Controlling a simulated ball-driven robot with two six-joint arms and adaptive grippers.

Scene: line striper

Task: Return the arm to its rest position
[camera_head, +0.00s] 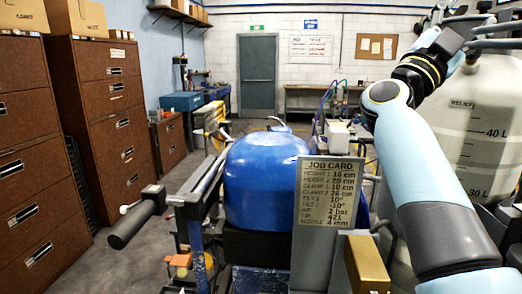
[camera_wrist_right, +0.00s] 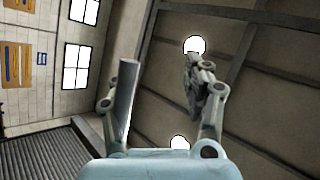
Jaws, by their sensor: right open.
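My right arm (camera_head: 424,150) rises from the lower right of the head view, pale blue with dark joints. Its wrist is raised at the upper right, in front of a large whitish tank (camera_head: 480,120). Its gripper shows clearly in the right wrist view (camera_wrist_right: 162,88). The two fingers stand wide apart with nothing between them, and behind them are the ceiling and windows. My left arm and gripper are not in the head view.
A line striper with a blue tank (camera_head: 262,180) and a dark handle grip (camera_head: 130,222) stands ahead. A job card (camera_head: 327,215) is in front of it. Brown drawer cabinets (camera_head: 105,110) line the left. Open floor (camera_head: 115,262) lies between.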

